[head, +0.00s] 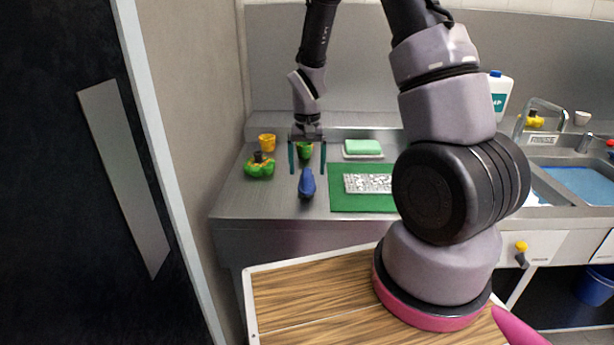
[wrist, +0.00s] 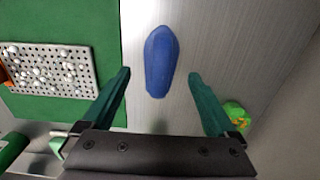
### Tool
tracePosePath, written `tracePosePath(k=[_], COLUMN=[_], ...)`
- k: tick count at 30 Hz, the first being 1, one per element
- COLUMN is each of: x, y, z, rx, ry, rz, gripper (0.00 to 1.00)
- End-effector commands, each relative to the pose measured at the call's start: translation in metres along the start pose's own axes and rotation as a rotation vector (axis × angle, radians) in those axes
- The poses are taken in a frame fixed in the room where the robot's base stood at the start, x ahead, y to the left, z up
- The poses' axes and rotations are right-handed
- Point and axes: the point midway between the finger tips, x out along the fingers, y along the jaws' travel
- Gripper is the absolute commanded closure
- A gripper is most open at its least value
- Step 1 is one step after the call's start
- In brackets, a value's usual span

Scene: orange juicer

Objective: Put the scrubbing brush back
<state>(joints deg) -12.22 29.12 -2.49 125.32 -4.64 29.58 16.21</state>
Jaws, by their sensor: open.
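A blue, elongated, rounded object, which looks like the scrubbing brush (head: 306,183), lies on the steel counter just left of the green mat (head: 340,202). In the wrist view the brush (wrist: 160,62) lies lengthwise between and beyond my fingertips. Its underside is hidden. My gripper (head: 307,172) points down above the counter with its two green fingers apart and nothing between them. The fingers also show in the wrist view (wrist: 160,75), one on each side of the brush; I cannot tell the exact height gap.
A perforated metal plate (head: 368,184) with pale bits lies on the mat. A green soap bar (head: 362,147) sits behind it. Sinks (head: 585,185) are right.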

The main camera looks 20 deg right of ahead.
Motion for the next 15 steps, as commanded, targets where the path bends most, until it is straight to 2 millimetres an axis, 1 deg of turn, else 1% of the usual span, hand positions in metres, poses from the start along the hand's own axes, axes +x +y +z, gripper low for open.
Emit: tracePosePath(k=[1, 6, 9, 15], x=[-0.014, -0.050, -0.066, -0.085], y=[-0.001, -0.001, -0.001, 0.000], z=[-0.002, -0.001, -0.001, 0.000], rx=[-0.001, -0.001, -0.002, -0.001], ry=[0.006, 0.005, 0.004, 0.005], rz=[-0.003, -0.002, -0.002, -0.003], gripper=[0.07, 0.07, 0.07, 0.07])
